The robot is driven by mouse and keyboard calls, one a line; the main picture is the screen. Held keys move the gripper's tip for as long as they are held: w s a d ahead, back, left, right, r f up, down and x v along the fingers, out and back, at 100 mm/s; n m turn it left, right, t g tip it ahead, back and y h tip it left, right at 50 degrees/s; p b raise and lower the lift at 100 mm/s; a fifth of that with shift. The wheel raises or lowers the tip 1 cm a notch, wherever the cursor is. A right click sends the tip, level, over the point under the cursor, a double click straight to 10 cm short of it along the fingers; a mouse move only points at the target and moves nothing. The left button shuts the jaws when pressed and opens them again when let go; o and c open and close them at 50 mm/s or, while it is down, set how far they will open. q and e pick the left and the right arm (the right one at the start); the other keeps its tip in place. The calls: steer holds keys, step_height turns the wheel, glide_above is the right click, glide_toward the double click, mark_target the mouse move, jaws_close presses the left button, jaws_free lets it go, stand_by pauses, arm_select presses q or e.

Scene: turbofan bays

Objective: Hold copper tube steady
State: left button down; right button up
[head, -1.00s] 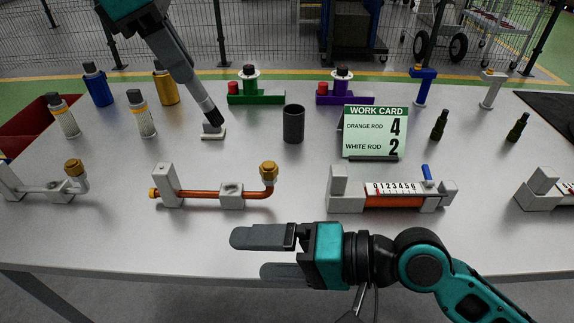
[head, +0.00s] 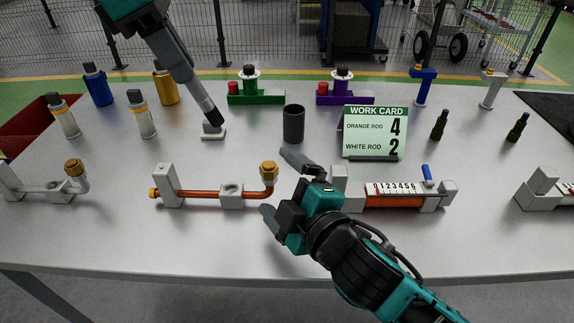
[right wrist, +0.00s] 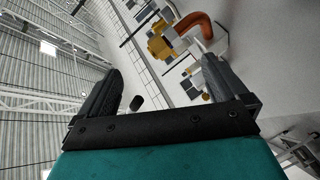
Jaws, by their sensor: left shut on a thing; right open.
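The copper tube (head: 205,194) lies in a grey fixture (head: 166,186), front left of the middle. It bends up at its right end to a brass nut (head: 269,170). My right gripper (head: 284,188) is open and empty, just right of the bend, with its fingers pointing left toward it. In the right wrist view, the copper bend (right wrist: 197,24) and brass nut (right wrist: 158,46) show beyond and between the open fingers (right wrist: 160,82). My left gripper (head: 210,114) is at the back left, shut on a small dark piece above a pale block (head: 213,131); the fingers partly hide it.
A gauge fixture (head: 438,196) with a numbered scale stands close right of my right gripper. A dark cup (head: 293,124) and the work card (head: 375,132) stand behind it. Several bottles are at the back left. The front strip of table (head: 130,245) is clear.

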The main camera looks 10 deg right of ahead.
mark_target(276, 182)
steer(key=f+n, duration=0.1)
steer(key=f+n+t+h, duration=0.1)
steer(key=f, duration=0.1)
steer(key=d+f+n+t, duration=0.1)
steer(key=n, duration=0.1)
steer(key=shift+w+f+h, duration=0.35)
steer(key=shift+h, duration=0.05)
steer(key=w, duration=0.2)
steer(key=w+a, duration=0.1)
steer(key=w, duration=0.4)
steer(key=shift+w+a, duration=0.15)
steer(key=shift+w, duration=0.1)
steer(key=shift+c, duration=0.4)
steer(key=shift+r, duration=0.1)
steer(key=c, duration=1.2)
jaws_close()
